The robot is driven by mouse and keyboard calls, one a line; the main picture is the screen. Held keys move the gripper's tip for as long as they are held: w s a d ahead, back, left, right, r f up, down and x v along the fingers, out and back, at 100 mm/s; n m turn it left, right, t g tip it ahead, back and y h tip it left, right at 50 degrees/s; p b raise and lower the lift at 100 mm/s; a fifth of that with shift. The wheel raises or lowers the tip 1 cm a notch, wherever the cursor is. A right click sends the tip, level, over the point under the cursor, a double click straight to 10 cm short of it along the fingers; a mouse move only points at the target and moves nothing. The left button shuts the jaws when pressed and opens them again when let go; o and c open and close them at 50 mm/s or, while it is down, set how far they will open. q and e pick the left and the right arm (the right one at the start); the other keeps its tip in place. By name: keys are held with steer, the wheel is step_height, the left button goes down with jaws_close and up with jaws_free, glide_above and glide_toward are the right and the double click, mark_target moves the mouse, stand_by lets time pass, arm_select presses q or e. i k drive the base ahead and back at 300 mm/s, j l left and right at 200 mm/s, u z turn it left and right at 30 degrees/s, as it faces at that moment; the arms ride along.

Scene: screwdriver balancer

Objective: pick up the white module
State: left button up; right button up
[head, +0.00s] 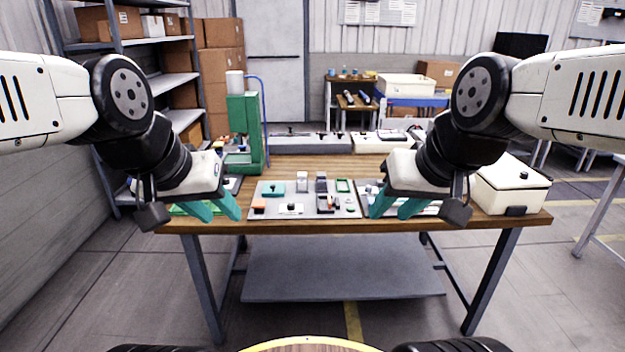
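A grey tray (268,211) lies near the front middle of the wooden table. On it, a small white piece with a dark knob (291,208) lies near the front edge, and a small pale upright block (302,182) stands at the back; I cannot tell for sure which is the white module. My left gripper (215,208) hangs left of the tray, its teal fingers apart and nothing visible between them. My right gripper (396,209) hangs right of the tray, fingers apart and seemingly empty. Both are apart from the pale pieces.
The tray also holds a teal part (273,189), an orange part (259,204), a green frame (343,186) and dark parts. A green press (243,130) stands at the back left. A cream box (508,190) stands at the right. Bare wood (345,165) lies behind the tray.

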mark_target(302, 176)
steer(key=i+j, duration=0.5)
steer(key=i, duration=0.2)
steer(key=i+j, duration=0.55)
steer(key=i, duration=0.2)
steer(key=l+z, duration=0.05)
